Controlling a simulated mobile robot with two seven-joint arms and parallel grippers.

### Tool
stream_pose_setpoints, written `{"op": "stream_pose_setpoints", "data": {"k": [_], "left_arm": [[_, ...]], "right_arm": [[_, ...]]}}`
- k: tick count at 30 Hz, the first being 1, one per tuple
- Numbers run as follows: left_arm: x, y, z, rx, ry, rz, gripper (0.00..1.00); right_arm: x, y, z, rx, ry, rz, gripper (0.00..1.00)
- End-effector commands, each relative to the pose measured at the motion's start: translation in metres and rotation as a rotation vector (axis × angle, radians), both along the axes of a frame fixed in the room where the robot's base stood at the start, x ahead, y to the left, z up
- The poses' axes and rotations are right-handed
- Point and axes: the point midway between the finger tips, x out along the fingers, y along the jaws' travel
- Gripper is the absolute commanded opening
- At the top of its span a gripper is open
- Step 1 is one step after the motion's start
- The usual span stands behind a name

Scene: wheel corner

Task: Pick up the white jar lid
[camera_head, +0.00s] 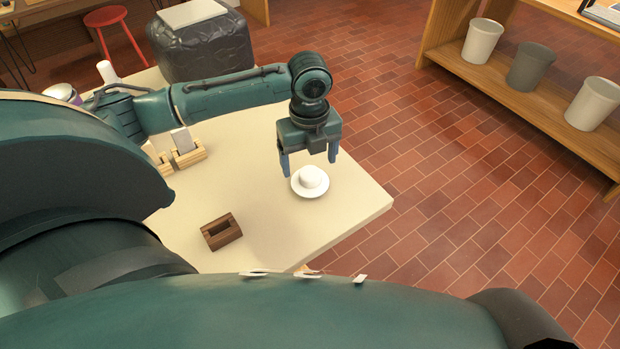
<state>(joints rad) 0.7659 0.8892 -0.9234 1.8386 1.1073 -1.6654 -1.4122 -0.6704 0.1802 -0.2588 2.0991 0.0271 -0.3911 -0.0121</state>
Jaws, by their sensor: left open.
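The white jar lid (311,179) is a round white piece with a wide flat rim and a raised middle. It lies on the cream table (362,203) near its right corner. My left gripper (309,164) points down over the lid, with its two blue fingers apart, one on the left and one on the right. It is open and holds nothing. I cannot tell how far the fingertips are above the lid. My right gripper is not in view.
A dark wooden block with a slot (221,232) stands on the table, left of the lid. Light wooden holders (187,153) stand farther back. Small white pieces (306,275) show at the front edge. The table's right edge is close to the lid.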

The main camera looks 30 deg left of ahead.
Motion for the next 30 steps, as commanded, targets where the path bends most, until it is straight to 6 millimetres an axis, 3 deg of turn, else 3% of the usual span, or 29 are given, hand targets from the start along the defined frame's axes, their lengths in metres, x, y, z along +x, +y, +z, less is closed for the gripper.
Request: {"op": "stream_pose_setpoints", "data": {"k": [5, 13, 22, 30], "left_arm": [[0.000, 0.000, -0.013, -0.001, 0.002, 0.000, 0.80], [0.001, -0.001, -0.051, 0.000, 0.000, 0.000, 0.80], [0.001, -0.001, -0.057, 0.000, -0.002, -0.001, 0.80], [0.001, -0.001, -0.057, 0.000, -0.002, -0.001, 0.59]], "right_arm": [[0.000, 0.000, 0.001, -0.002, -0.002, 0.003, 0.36], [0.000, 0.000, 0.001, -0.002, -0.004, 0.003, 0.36], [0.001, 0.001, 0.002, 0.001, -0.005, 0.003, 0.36], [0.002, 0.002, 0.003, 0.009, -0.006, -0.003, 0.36]]}}
